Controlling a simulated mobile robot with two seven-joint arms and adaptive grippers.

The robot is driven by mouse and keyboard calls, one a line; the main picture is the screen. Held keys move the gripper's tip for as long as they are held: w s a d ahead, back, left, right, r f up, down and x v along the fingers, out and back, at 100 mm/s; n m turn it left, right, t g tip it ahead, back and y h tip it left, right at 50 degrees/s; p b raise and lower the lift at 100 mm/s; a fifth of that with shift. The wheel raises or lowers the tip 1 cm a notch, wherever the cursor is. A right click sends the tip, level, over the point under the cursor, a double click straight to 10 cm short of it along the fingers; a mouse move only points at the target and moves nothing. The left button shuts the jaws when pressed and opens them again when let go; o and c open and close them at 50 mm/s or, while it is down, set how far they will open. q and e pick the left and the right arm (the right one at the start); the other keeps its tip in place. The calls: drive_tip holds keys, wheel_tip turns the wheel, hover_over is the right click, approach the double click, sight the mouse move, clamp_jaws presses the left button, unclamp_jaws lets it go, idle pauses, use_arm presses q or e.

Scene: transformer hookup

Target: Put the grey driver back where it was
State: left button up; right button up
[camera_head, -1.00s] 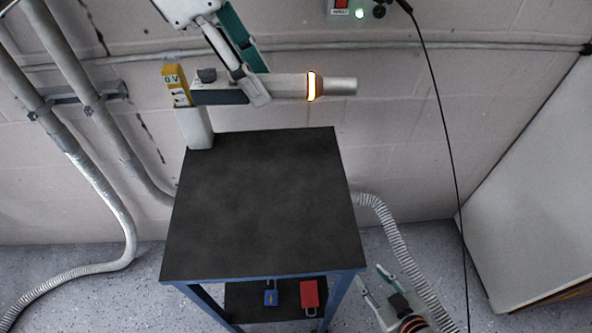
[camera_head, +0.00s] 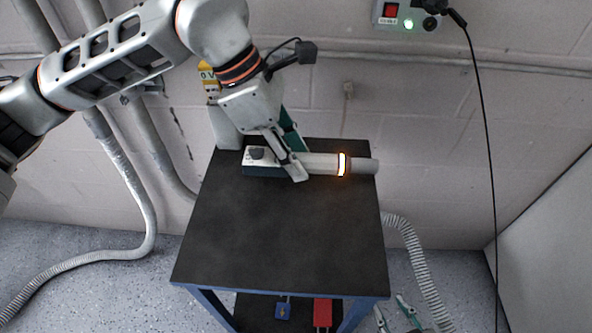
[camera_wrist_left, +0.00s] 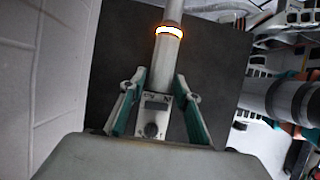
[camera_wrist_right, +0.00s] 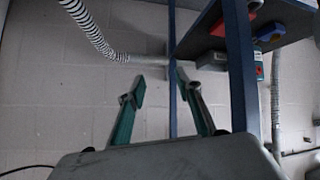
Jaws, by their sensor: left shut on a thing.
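The grey driver (camera_head: 320,163) is a long grey body with a dark knob at its left end, a glowing orange ring and a round grey tip at the right. It lies level across the back of the black table top (camera_head: 285,225); whether it touches the top I cannot tell. My left gripper (camera_head: 298,168) is shut on its body from above. The left wrist view shows the driver (camera_wrist_left: 156,110) between the two fingers (camera_wrist_left: 157,105), its ringed end pointing away. My right gripper (camera_head: 400,312) is open and empty, low beside the table's right side; its spread fingers also show in the right wrist view (camera_wrist_right: 160,92).
A white thing with a yellow "0 V" top (camera_head: 225,127) stands at the table's back left corner. A blue padlock (camera_head: 283,308) and a red one (camera_head: 322,312) are on the lower shelf. The table's middle and front are clear. A cable (camera_head: 490,160) hangs at right.

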sight(296, 186)
use_arm(q)
drive_tip(key=shift+f+b, duration=0.3)
drive_tip(key=shift+f, duration=1.9)
drive_tip(key=shift+f, duration=0.15)
drive_tip(key=o, duration=1.4)
drive_tip(key=p+v, duration=0.1)
drive_tip(key=v, duration=1.1)
